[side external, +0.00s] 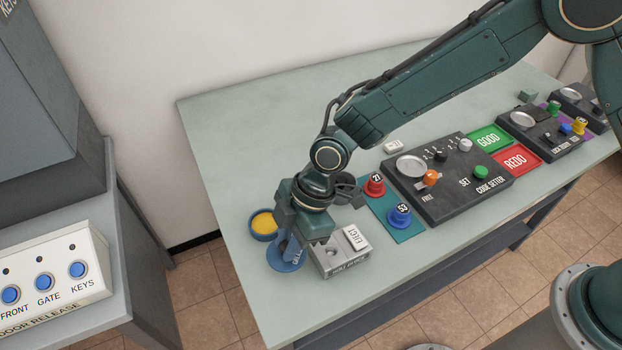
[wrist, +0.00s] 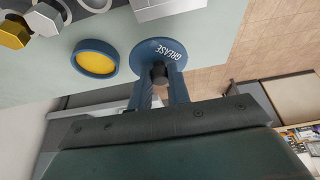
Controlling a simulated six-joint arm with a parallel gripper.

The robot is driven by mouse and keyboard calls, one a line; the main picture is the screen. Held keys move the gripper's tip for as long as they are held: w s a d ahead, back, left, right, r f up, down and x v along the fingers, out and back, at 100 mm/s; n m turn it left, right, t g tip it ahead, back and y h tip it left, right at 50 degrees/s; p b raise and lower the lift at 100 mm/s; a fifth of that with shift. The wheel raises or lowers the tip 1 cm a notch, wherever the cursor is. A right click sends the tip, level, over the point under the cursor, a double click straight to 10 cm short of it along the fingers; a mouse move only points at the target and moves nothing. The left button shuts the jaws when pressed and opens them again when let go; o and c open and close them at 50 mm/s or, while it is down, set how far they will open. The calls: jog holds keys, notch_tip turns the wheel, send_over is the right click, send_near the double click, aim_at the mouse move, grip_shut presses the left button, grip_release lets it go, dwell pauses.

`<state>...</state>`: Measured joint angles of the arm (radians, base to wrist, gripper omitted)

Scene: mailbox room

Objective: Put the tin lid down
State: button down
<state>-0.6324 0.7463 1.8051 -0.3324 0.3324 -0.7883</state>
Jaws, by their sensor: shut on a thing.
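The tin lid (side external: 282,266) is a blue disc marked GREASE with a dark knob; it also shows in the wrist view (wrist: 150,47). My gripper (wrist: 160,80) is shut on the knob, with one blue finger on each side. In the side view my gripper (side external: 290,248) is at the near left part of the table, over the lid. The lid is level and low; I cannot tell whether it touches the table. The open blue tin (side external: 264,224) with yellow grease stands just beyond it, and it shows left of the lid in the wrist view (wrist: 96,60).
A grey block with an EJECT button (side external: 342,253) stands close to the lid's right. A teal mat (side external: 392,228) with red and blue pieces, then the code setter box (side external: 450,190), lie further right. The pale green table (side external: 225,155) is bare at the back left.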

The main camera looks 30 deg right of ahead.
jog(key=shift+f, duration=2.1)
jog(key=shift+f, duration=0.15)
jog(key=c, duration=1.3)
grip_release()
jog(key=v, duration=1.2)
jog(key=shift+d, duration=0.1)
